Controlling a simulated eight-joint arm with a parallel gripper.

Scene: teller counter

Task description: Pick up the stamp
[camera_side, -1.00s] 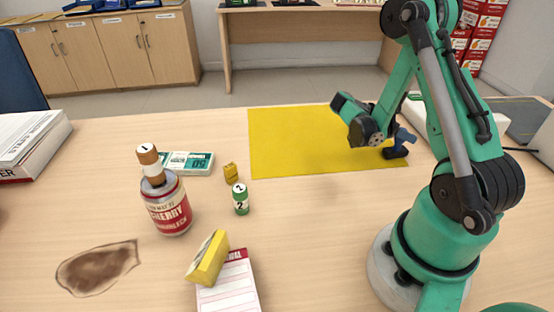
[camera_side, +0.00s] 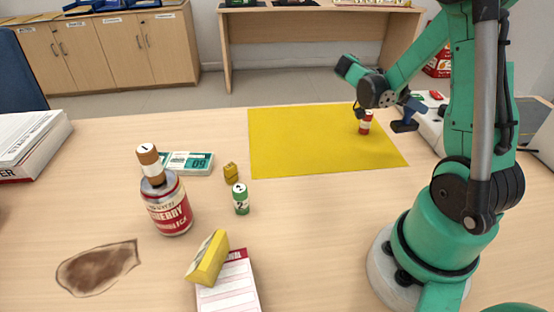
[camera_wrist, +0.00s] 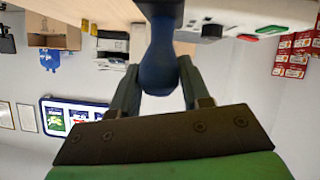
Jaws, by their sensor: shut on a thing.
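The stamp (camera_side: 408,113) has a dark blue handle and a dark, wide base. In the side view it hangs upright or nearly so, clear of the table, beyond the right edge of the yellow mat (camera_side: 290,150). My gripper (camera_side: 397,103) is shut on its handle. In the wrist view the blue stamp (camera_wrist: 158,62) shows between the two fingers of my gripper (camera_wrist: 158,88), with its base toward the top of the picture.
A red and white cylinder (camera_side: 365,124) stands on the mat near my wrist. A white device (camera_side: 428,105) with coloured buttons is behind the stamp. The mat's middle is clear.

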